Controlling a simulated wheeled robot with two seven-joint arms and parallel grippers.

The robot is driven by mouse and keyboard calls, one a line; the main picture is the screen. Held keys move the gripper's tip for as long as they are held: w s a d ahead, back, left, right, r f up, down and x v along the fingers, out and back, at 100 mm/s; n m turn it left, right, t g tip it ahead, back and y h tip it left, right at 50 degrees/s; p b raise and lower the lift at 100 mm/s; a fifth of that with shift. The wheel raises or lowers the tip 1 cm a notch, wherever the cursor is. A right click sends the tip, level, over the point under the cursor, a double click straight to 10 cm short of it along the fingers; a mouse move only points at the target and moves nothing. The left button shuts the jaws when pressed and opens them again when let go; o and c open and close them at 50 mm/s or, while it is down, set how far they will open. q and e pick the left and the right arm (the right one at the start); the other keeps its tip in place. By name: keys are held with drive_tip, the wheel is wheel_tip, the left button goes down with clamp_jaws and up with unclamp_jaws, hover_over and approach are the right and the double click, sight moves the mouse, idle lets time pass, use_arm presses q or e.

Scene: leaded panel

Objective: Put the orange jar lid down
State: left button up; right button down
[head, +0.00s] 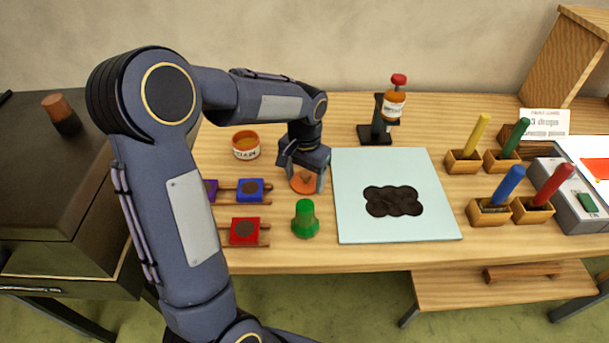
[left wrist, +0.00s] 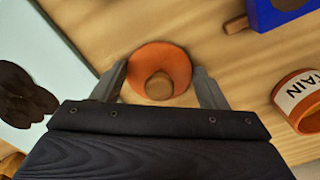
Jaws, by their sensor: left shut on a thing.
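The orange jar lid (head: 304,182) is a round orange disc with a brownish knob on top. It is between the fingers of my left gripper (head: 306,176), low over the wooden table. In the left wrist view the lid (left wrist: 160,73) also shows between the two fingertips (left wrist: 164,82), which are shut on it. I cannot tell whether the lid touches the table. The open orange jar (head: 246,146) with a white label stands to the left of the gripper; it also shows in the left wrist view (left wrist: 300,98). My right gripper is not in view.
A pale glass panel (head: 400,228) with a dark shape lies right of the lid. A green knobbed piece (head: 305,220) stands just in front. Blue (head: 250,188) and red (head: 245,231) blocks sit on racks at left. A bottle (head: 394,103) stands behind on a black stand.

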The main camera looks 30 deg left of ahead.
use_arm(q)
drive_tip(key=shift+f, duration=0.15)
drive_tip(key=o, duration=1)
drive_tip(key=shift+c, duration=0.2)
